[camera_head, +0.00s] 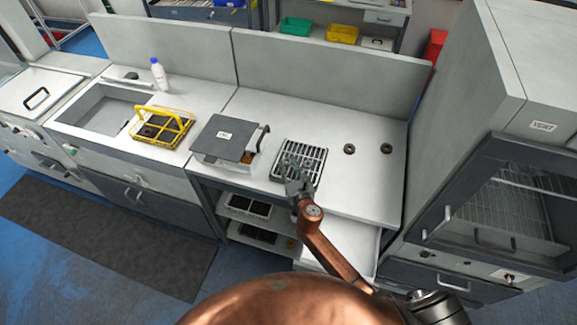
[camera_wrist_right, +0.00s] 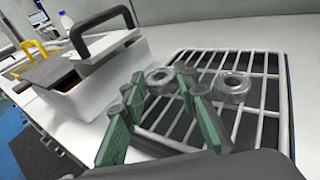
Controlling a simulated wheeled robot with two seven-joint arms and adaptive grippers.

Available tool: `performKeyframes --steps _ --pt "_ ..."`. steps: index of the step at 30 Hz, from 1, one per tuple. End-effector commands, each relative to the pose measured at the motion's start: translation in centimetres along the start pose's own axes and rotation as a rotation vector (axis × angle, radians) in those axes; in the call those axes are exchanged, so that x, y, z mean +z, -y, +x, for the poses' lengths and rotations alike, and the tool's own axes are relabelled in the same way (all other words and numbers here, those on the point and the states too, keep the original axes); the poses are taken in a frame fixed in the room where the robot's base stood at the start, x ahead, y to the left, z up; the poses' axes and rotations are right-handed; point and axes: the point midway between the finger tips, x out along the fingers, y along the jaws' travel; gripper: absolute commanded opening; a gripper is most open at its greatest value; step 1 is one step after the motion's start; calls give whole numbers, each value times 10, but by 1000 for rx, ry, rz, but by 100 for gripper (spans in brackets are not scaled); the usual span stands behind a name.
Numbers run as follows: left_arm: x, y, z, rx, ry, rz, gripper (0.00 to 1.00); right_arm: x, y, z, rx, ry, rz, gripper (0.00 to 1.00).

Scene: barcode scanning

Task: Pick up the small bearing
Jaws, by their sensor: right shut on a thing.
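In the right wrist view the small bearing (camera_wrist_right: 160,77), a grey metal ring, sits between the far ends of my right gripper's green-padded fingers (camera_wrist_right: 160,92). The right gripper is shut on it, low over the wire rack (camera_wrist_right: 272,118). I cannot tell whether the bearing still touches the rack. A second, larger-looking bearing (camera_wrist_right: 233,88) lies on the rack just right of the fingers. In the head view my right gripper (camera_head: 293,172) is over the front part of the rack (camera_head: 317,153) and hides the bearings there. My left gripper is not in view.
Left of the rack stands a grey-lidded box (camera_head: 222,138) with a dark handle. Further left are a yellow wire basket (camera_head: 163,115), a white bottle (camera_head: 159,76) and a sink. Two dark rings (camera_head: 349,148) (camera_head: 386,148) are on the otherwise clear counter at right. A glass-fronted cabinet (camera_head: 520,205) stands far right.

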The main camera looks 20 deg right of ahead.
Motion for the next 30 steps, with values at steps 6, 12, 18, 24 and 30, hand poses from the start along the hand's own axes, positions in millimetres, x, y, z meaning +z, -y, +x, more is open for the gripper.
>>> performKeyframes --steps 6,12,18,24,30 --pt "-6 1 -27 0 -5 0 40 43 -5 -27 3 5 -2 3" --pt "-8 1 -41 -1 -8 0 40 74 -16 -75 3 2 1 3" --pt "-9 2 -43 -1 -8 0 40 84 -26 -119 2 1 1 3" --pt "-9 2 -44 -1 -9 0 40 90 -32 -145 1 1 1 3" --pt "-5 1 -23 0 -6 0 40 70 -21 -182 0 -2 0 3"
